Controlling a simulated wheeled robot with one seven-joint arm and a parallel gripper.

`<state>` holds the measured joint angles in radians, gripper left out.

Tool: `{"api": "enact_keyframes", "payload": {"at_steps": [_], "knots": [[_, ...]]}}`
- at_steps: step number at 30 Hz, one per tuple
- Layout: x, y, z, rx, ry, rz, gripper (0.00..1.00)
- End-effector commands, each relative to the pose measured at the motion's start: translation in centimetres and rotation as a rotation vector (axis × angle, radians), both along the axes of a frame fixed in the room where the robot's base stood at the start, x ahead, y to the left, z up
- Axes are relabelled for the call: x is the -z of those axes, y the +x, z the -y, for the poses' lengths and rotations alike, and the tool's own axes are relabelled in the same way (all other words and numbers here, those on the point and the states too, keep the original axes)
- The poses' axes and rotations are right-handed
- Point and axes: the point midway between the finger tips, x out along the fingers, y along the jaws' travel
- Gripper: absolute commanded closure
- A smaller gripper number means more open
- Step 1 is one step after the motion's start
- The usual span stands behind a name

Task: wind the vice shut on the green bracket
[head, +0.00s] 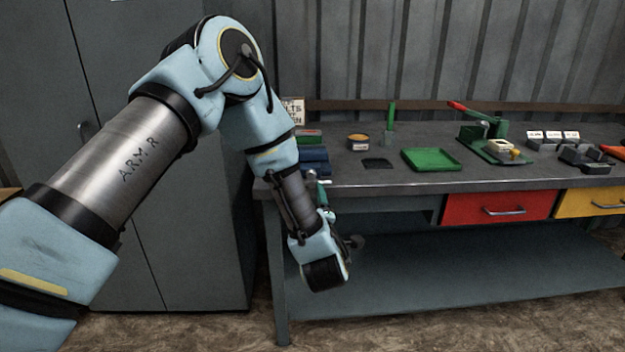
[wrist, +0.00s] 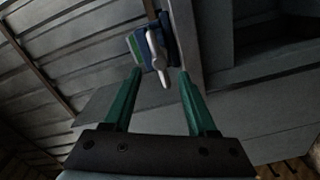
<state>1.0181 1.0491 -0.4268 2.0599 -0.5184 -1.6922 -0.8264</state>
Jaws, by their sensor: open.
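The blue vice (head: 314,158) stands at the left end of the bench, partly behind my arm in the head view. The vice also shows in the wrist view (wrist: 147,52), seen from below and tilted. Its pale handle (wrist: 158,68) points down toward my gripper. A green piece (wrist: 135,46), likely the bracket, shows at the vice's left side in the wrist view; I cannot tell how tightly it is held. My gripper (wrist: 160,72) is open and empty, its two green fingers on either side of the handle's line of sight. The handle appears to lie beyond the fingertips.
The bench top (head: 370,180) carries a green tray (head: 431,159), a tin (head: 358,142), a green lever press (head: 485,132) and several small labelled blocks. A red drawer (head: 498,208) and a yellow drawer (head: 590,202) sit below. A grey cabinet (head: 190,250) stands left.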

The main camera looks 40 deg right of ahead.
Motion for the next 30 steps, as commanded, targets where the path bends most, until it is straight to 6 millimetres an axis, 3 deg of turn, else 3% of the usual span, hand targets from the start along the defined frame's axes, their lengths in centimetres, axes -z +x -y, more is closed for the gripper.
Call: {"api": "enact_keyframes", "payload": {"at_steps": [18, 30], "knots": [[-0.3, 7.4, 5.9, -0.003, -0.003, 0.004, 0.42], [-0.1, 8.2, 6.7, -0.003, -0.002, 0.004, 0.42]]}}
